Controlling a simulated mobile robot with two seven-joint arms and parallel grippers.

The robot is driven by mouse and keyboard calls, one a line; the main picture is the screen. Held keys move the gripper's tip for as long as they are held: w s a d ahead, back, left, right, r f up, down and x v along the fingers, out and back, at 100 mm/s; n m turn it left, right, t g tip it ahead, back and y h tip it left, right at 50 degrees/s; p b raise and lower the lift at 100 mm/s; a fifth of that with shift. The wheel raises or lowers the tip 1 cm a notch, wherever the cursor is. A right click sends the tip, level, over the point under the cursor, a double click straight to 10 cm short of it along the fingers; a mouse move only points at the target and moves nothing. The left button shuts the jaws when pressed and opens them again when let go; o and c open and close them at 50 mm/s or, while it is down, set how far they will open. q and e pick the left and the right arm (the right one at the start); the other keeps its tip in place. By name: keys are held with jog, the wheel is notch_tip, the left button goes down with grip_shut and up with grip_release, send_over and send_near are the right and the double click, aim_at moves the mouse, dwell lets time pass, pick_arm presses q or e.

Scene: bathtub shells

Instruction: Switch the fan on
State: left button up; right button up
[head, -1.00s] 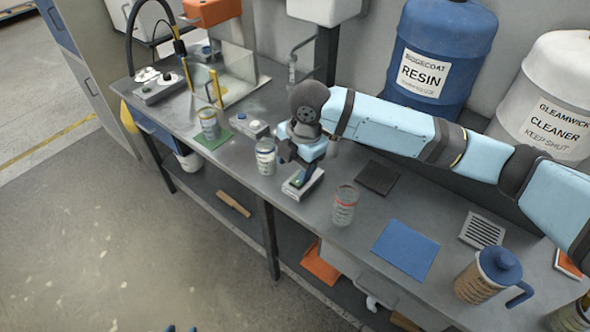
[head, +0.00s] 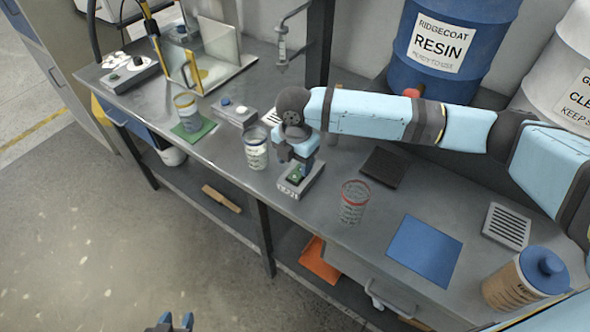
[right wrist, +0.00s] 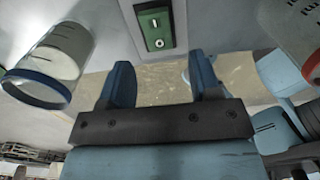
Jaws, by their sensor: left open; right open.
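A small grey switch box (head: 290,190) with a green plate stands near the bench's front edge. The right wrist view shows the box (right wrist: 148,28) with a light rocker or button and a round one below it on the green plate. My right gripper (right wrist: 162,72) is open and empty, its two blue fingers apart, with the box beyond them. In the head view it is over the box and partly hides it; I cannot tell whether it touches. My left gripper (head: 176,322) is open at the bottom edge, away from the bench. I cannot make out the fan itself.
Close to the switch box stand a glass jar (head: 256,150) and a red-rimmed jar (head: 353,203). A blue sheet (head: 424,250) and a jug (head: 520,282) are on the right.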

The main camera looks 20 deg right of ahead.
aim_at(295, 175)
jog(key=shift+f, duration=2.05)
jog(key=c, duration=0.9)
jog(key=y+p, duration=0.1)
jog(key=g+p, duration=0.1)
jog(key=p, duration=0.1)
jog(key=shift+w+d+r+g+y, duration=0.2)
jog(key=shift+r+g+y, duration=0.1)
jog(key=shift+y, duration=0.1)
jog(key=shift+d+f+y+p, duration=0.1)
jog(key=shift+f+y+p, duration=0.05)
jog(key=shift+y+p, duration=0.2)
jog(key=o, duration=0.9)
